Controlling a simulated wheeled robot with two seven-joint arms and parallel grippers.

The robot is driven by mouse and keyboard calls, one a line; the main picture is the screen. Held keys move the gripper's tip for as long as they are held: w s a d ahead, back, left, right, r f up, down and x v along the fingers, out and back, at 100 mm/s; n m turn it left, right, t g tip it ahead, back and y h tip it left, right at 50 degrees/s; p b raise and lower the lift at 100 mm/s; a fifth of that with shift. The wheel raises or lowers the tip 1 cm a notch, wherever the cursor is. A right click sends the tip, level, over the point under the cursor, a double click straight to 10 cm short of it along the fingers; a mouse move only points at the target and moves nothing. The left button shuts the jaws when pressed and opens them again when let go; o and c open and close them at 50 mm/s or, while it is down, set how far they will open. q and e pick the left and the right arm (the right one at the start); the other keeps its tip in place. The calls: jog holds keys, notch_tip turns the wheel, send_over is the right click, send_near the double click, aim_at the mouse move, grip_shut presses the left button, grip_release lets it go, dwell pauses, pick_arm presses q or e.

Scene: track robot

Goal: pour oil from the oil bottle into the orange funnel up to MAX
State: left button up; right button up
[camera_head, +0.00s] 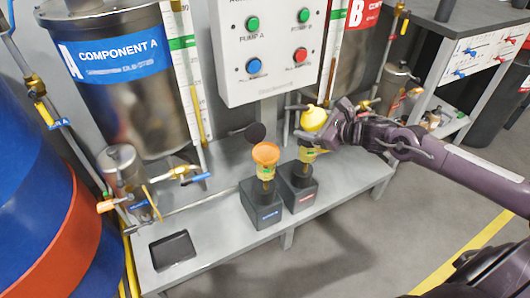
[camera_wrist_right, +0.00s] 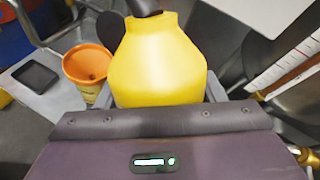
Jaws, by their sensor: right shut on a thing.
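The yellow oil bottle (camera_head: 313,118) is in my right gripper (camera_head: 333,130), held above the right-hand black box. It fills the middle of the right wrist view (camera_wrist_right: 160,65), between the two grey fingers, with a dark piece at its top end. The orange funnel (camera_head: 265,153) sits on a clear, yellowish cup above the left-hand black box. I see no oil flowing. The MAX mark is too small to read. My left gripper is not in view.
Two black boxes (camera_head: 263,212) stand on the grey bench (camera_head: 218,240). A control panel (camera_head: 270,50) hangs above. The Component A tank (camera_head: 120,85) is at the left, with valves below. A black tray (camera_head: 172,250) lies front left. A dark disc (camera_head: 255,132) is behind the funnel.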

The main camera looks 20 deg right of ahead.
jog(key=shift+w+a+r, duration=0.1)
jog(key=shift+a+r, duration=0.05)
jog(key=shift+r, duration=0.1)
jog(key=shift+a+n+h+p, duration=0.15)
jog(key=shift+n+h+p, duration=0.15)
jog(key=shift+n, duration=0.1)
jog(key=shift+a+f+g, duration=0.1)
jog(key=shift+f+g, duration=0.15)
jog(key=shift+g, duration=0.15)
jog(key=shift+f+h, duration=0.3)
jog(key=shift+f, duration=0.05)
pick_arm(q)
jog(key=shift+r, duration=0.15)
pick_arm(e)
jog(key=shift+d+f+n+g+h, duration=0.2)
jog(key=shift+f+n+g+h, duration=0.1)
jog(key=shift+f+n+h, duration=0.25)
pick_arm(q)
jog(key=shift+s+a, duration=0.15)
pick_arm(e)
jog(key=shift+f, duration=0.1)
